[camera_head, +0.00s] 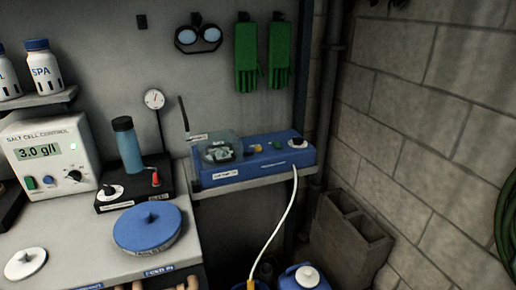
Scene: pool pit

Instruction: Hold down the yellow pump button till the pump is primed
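A blue pump unit (262,170) stands on a small shelf against the back wall, right of the middle. On its top there is a small yellow button (254,148), just right of a clear-covered housing (222,150). The button is small here, and I cannot tell whether it is pressed. A black knob on a white dial (298,142) sits at the unit's right end. Nothing is seen touching the button. Neither of my grippers is in view.
Left is a counter (65,225) with a blue round lid (147,227), a salt cell controller (48,155) reading 3.0 g/l and a black box with a blue cylinder (128,145). A white hose (284,218) hangs from the pump unit. Concrete blocks (347,240) stand right.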

